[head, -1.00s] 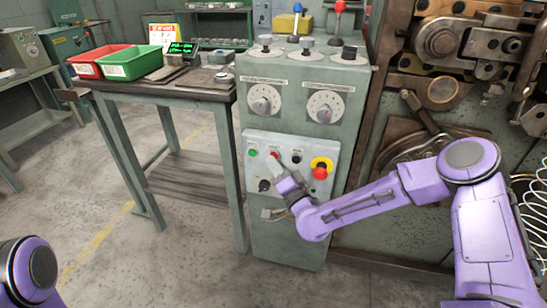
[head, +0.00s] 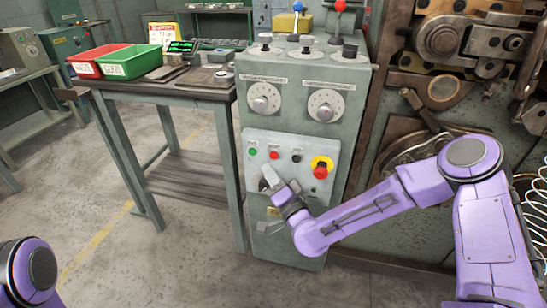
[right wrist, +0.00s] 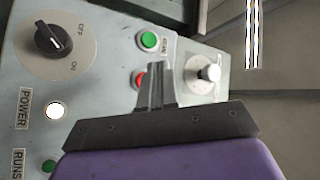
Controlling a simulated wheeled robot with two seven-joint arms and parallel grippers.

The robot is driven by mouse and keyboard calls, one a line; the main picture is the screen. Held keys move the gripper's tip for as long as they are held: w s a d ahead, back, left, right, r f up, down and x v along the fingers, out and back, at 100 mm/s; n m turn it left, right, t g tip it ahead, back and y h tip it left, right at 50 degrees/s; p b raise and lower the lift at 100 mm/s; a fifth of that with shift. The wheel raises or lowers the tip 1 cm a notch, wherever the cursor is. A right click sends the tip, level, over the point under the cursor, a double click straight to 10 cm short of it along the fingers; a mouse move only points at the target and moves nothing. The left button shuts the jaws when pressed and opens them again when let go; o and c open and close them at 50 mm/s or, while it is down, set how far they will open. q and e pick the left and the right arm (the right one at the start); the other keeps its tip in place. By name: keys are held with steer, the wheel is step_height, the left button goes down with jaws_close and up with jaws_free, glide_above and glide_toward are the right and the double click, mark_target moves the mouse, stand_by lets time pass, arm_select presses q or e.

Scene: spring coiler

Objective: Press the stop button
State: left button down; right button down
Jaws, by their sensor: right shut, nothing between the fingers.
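The small red button (head: 274,155) is on the pale control panel (head: 318,150), between the green button (head: 253,152) and the black button (head: 296,158). A larger red mushroom button (head: 320,170) on a yellow collar sits at the panel's right. My right gripper (head: 267,173) is shut and empty, its tips just below the red button in the head view. In the right wrist view, the fingertips (right wrist: 157,68) partly cover the red button (right wrist: 138,80); the green button (right wrist: 149,40) is clear. Contact cannot be told. My left gripper is out of view.
A dark rotary switch (right wrist: 52,38) marked OFF and ON is close by on the panel. Two dials and several levers are higher on the green cabinet (head: 300,75). A work table (head: 180,90) with red and green bins stands left; machinery is at right.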

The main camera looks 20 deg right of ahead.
steer(key=shift+s+a, duration=0.7)
steer(key=shift+s, duration=0.35)
